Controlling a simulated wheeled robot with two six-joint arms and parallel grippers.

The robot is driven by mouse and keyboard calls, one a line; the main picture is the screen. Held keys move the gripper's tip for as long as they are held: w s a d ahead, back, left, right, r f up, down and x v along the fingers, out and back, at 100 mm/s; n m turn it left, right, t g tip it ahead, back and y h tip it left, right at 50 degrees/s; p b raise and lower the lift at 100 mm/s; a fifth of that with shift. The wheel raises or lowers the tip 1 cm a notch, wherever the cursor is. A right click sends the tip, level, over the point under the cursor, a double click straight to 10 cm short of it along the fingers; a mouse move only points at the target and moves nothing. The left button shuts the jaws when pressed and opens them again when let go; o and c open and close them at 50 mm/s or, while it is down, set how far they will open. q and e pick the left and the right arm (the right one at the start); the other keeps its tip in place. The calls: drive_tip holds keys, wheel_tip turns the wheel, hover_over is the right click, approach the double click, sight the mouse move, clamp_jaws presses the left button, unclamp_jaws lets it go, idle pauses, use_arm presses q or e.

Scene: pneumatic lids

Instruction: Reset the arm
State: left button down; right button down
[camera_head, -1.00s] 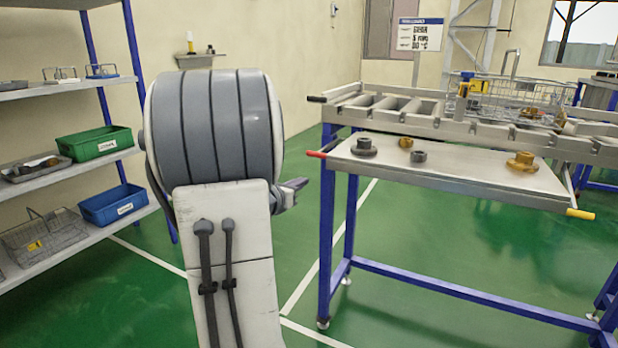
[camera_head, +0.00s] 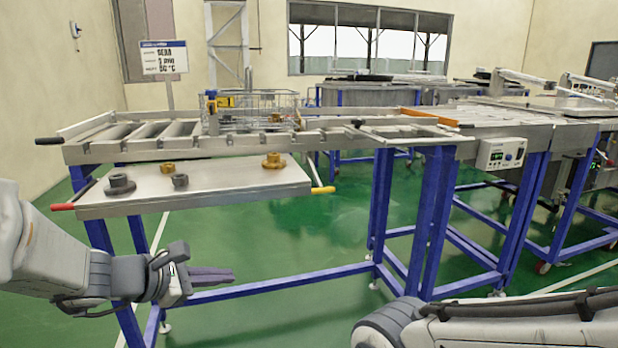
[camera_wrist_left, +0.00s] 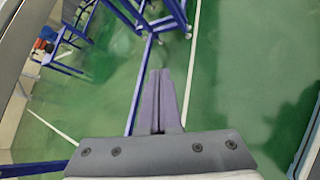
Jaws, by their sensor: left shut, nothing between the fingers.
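My left arm comes in from the left in the head view, and its gripper (camera_head: 212,276) is low in front of the blue-legged bench, below the shelf. The fingers lie together and point right. In the left wrist view the gripper's fingers (camera_wrist_left: 160,98) are pressed together with nothing between them, over the green floor. My right arm (camera_head: 490,322) shows at the lower right of the head view as a white and grey link. Its gripper is outside the picture.
The bench's metal shelf (camera_head: 215,187) carries dark and brass-coloured flanged parts, among them a brass one (camera_head: 274,160). A wire basket (camera_head: 258,108) stands on the roller bench behind. Blue legs (camera_head: 438,220) and a low crossbar (camera_head: 280,282) surround the left gripper. A control box (camera_head: 502,154) hangs at right.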

use_arm(q)
drive_tip(key=s+d+f+m+g+h, duration=0.1)
drive_tip(key=s+d+f+m+g, duration=0.2)
drive_tip(key=s+d+m+g, duration=0.5)
drive_tip(key=s+d+f+m+g+y, duration=0.1)
drive_tip(key=s+d+f+m+y, duration=0.25)
drive_tip(key=s+m, duration=0.6)
drive_tip(key=s+d+f+m+y, duration=0.2)
drive_tip(key=s+m+y, duration=0.2)
drive_tip(key=s+m, duration=0.55)
wheel_tip(320, 180, up, 32)
drive_tip(key=w+m+p, duration=0.2)
drive_tip(key=p, duration=3)
drive_tip(key=shift+w+r, duration=0.15)
drive_tip(key=shift+w, duration=0.25)
